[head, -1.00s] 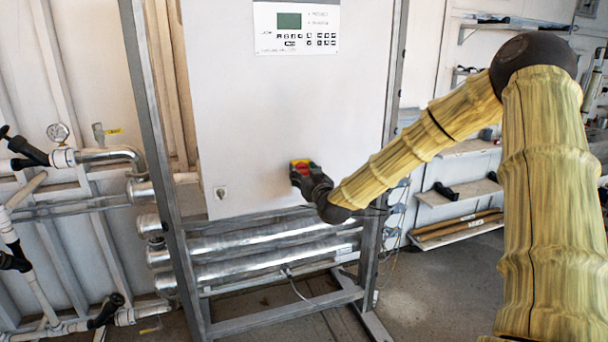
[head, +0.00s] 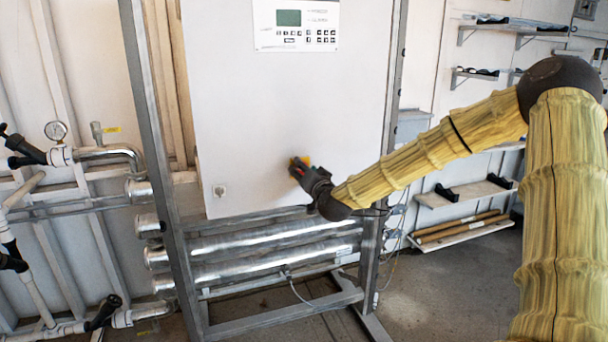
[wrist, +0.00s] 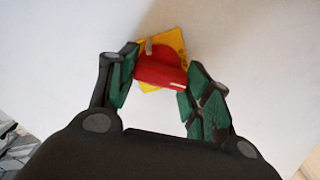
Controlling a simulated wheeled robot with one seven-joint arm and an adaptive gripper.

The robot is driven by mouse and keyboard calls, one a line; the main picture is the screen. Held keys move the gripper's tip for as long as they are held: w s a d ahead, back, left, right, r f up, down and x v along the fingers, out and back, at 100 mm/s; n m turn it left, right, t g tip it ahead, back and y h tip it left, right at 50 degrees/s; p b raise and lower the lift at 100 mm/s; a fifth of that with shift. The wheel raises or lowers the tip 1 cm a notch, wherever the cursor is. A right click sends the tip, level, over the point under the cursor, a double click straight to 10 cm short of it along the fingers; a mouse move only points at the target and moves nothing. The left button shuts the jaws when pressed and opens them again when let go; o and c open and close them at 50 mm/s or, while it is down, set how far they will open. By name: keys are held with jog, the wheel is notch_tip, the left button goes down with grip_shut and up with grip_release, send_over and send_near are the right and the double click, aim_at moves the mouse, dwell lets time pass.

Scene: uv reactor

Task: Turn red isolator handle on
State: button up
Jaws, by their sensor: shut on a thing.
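The red isolator handle (wrist: 160,74) sits on a yellow plate (wrist: 175,42) on the white cabinet front. In the wrist view my gripper (wrist: 157,80) has its green-padded fingers on either side of the handle, shut on it. The handle lies slightly tilted across the picture, and its lower edge is between the pads. In the head view my gripper (head: 302,172) reaches the cabinet from the right and covers most of the handle. Only bits of the yellow plate (head: 304,160) show there.
The white cabinet (head: 270,110) has a control panel (head: 296,26) at its top and a small socket (head: 219,190) at lower left. Metal pipes (head: 270,242) run below it inside a grey frame (head: 160,150). Valves and a gauge (head: 56,131) stand at left. Shelves (head: 465,192) are at right.

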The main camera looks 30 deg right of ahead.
jog(key=shift+d+m, duration=0.1)
jog(key=shift+m, duration=0.2)
jog(key=o, duration=1)
jog(key=shift+o, duration=0.2)
jog(key=shift+s, duration=0.15)
jog(key=v, duration=1.1)
jog(key=shift+s, duration=0.4)
jog(key=shift+c, duration=0.5)
